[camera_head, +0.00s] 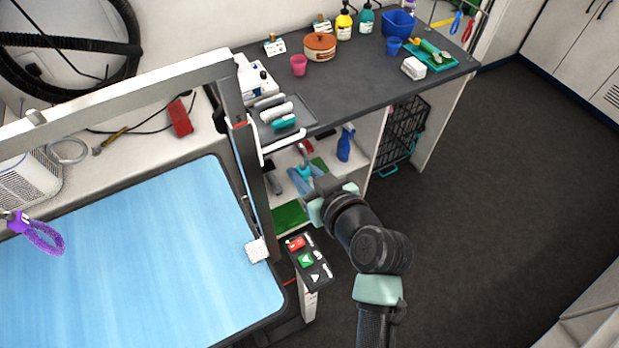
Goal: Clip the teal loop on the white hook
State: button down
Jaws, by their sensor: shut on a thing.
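My gripper (313,190) is at the end of my arm, right of the grooming table's upright post. Its fingers are small and partly hidden by the wrist. A small teal piece (304,171) shows at the fingertips, and I take it to be the teal loop held in the jaws. Its full shape is hard to make out against the shelf behind. A white bar (283,142) sticks out to the right from the post, above and left of my gripper. It may be the white hook, but its tip is not clear. The teal piece looks apart from it.
A purple loop (42,236) hangs at the left over the blue table mat (120,265). The grey post (245,160) stands left of my arm, with a button panel (309,262) below. The dark counter (390,85) holds bottles and cups. Floor (500,210) at right is clear.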

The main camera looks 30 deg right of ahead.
jog(key=shift+r+b+x, duration=0.15)
jog(key=shift+b+x, duration=0.25)
jog(key=shift+x, duration=0.85)
jog(key=shift+r+b+x, duration=0.15)
jog(key=shift+b+x, duration=0.2)
jog(key=shift+x, duration=0.9)
jog(key=shift+w, duration=0.1)
jog(key=c, duration=0.6)
grip_release()
jog(key=shift+p+v, duration=1.1)
jog(key=shift+v, duration=2.45)
